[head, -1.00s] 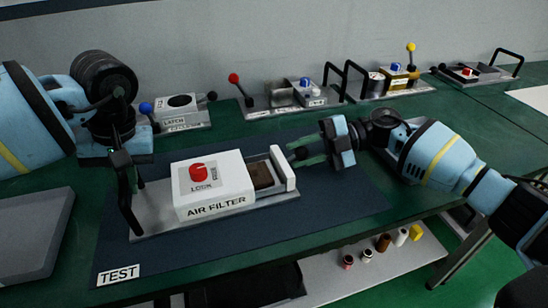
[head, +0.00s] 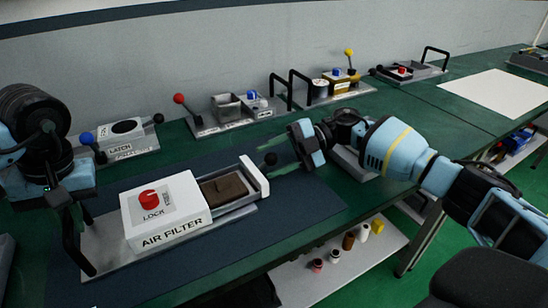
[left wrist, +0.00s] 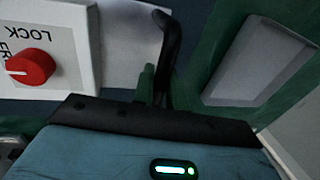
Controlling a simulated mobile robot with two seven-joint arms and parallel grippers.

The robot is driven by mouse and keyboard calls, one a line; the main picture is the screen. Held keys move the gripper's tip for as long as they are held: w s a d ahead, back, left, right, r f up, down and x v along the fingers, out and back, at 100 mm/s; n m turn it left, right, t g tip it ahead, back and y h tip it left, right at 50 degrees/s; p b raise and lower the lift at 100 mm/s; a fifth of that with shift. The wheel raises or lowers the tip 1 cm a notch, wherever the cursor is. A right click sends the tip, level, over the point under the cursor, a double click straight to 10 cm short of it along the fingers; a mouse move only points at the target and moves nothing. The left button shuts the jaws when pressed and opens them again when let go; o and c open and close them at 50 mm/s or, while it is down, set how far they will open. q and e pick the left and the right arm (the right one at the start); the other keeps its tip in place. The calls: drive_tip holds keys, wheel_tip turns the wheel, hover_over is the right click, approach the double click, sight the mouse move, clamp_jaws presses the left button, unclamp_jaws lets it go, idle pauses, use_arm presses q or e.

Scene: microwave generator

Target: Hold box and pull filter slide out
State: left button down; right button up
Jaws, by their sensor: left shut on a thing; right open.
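The white box marked AIR FILTER (head: 165,212) has a red lock knob (head: 149,198) on top and sits on a metal base on a dark mat. Its slide, with a brown filter (head: 224,188) and a white end plate (head: 254,177), sticks out to the right. A black knob (head: 270,158) stands at the end plate. My left gripper (left wrist: 155,88) is shut on the black handle (left wrist: 170,50) at the base's left end; the handle also shows in the head view (head: 77,245). My right gripper (head: 285,150) is open beside the black knob; contact is unclear.
Behind are a latch fixture (head: 125,133), a fixture with a red-ball lever (head: 180,99) and one with a yellow-ball lever (head: 349,53). A white sheet (head: 492,92) lies at right. Small bottles stand on a lower shelf (head: 340,262).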

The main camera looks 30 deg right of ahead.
use_arm(q)
drive_tip(key=shift+f, duration=0.2)
use_arm(e)
wheel_tip(320, 180, up, 10)
drive_tip(key=shift+r, duration=0.1)
idle(0.3)
use_arm(q)
drive_tip(key=c, duration=1.3)
unclamp_jaws()
drive_tip(key=shift+r, duration=0.1)
drive_tip(key=shift+r, duration=0.1)
drive_tip(key=r, duration=0.4)
drive_tip(key=d+r, duration=0.1)
drive_tip(key=r, duration=0.2)
drive_tip(key=d+r, duration=0.1)
drive_tip(key=r, duration=0.3)
drive_tip(key=shift+d+r, duration=0.2)
drive_tip(key=shift+r, duration=0.15)
